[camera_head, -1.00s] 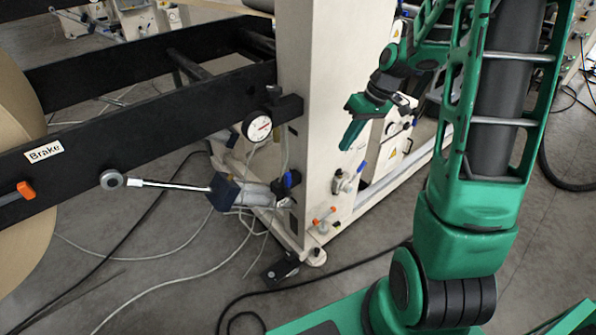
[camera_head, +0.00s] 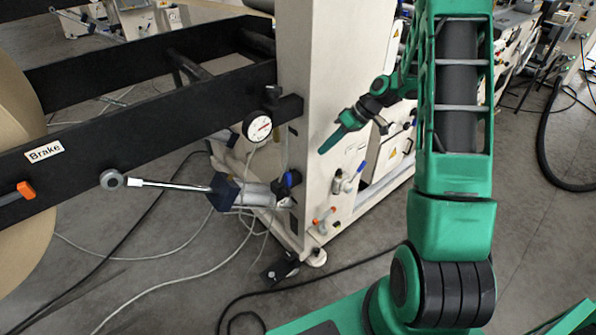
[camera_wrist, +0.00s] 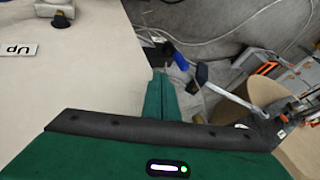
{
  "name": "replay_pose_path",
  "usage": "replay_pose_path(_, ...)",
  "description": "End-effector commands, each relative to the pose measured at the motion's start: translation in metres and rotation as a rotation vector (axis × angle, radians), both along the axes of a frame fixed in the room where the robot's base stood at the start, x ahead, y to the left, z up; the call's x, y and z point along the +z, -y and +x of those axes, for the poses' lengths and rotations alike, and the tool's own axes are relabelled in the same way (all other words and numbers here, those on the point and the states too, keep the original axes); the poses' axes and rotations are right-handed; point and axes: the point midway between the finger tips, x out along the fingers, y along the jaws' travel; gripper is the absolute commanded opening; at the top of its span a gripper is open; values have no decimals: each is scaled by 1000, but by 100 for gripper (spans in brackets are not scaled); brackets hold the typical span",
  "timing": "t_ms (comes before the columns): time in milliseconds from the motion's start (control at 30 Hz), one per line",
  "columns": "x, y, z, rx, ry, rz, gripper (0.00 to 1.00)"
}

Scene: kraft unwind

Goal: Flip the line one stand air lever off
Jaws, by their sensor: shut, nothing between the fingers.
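The cream stand (camera_head: 312,100) rises in the middle of the head view. On its lower face are a valve with a blue lever (camera_head: 360,169) and, below it, a valve with an orange lever (camera_head: 324,214). A blue-topped fitting (camera_head: 290,180) sits at its left edge by the cylinder. I cannot tell which of these is the line one stand air lever. My gripper (camera_head: 323,149) is shut and empty, in front of the stand above these valves and apart from them. In the wrist view its fingers (camera_wrist: 161,88) are together, with a blue part (camera_wrist: 180,61) beyond them.
A long rod (camera_head: 165,184) juts left from the cylinder. Cables lie on the floor (camera_head: 170,270).

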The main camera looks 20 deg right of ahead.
Motion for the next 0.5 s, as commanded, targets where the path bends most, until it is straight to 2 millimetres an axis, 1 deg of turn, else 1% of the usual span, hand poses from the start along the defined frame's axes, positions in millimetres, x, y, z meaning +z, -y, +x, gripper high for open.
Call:
replay_pose_path(167, -3, -2, 1, 0, -1, 0, 0)
replay_pose_path(267, -10, -8, 2, 1, -3, 1, 0)
replay_pose_path(367, -22, -16, 5, 1, -3, 1, 0)
replay_pose_path(500, -43, -31, 11, 2, -4, 1, 0)
